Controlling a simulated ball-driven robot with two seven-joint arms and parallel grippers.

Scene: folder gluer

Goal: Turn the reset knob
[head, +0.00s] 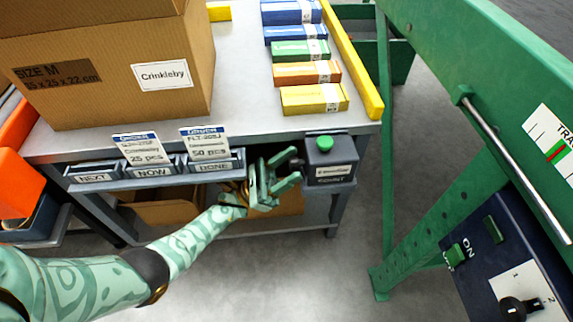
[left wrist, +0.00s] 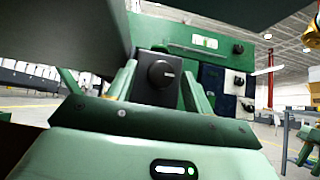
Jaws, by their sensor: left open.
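The reset knob (left wrist: 160,73) is a round black knob with a light mark, on the side of a dark counter box (left wrist: 158,94) in the left wrist view.
Left of the box, trays (head: 155,169) with order cards line the table edge. A cardboard box (head: 110,65) and several coloured cartons (head: 305,73) stand on the table. A green machine (head: 480,80) with a control panel (head: 490,255) stands right, across open floor (head: 345,255).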

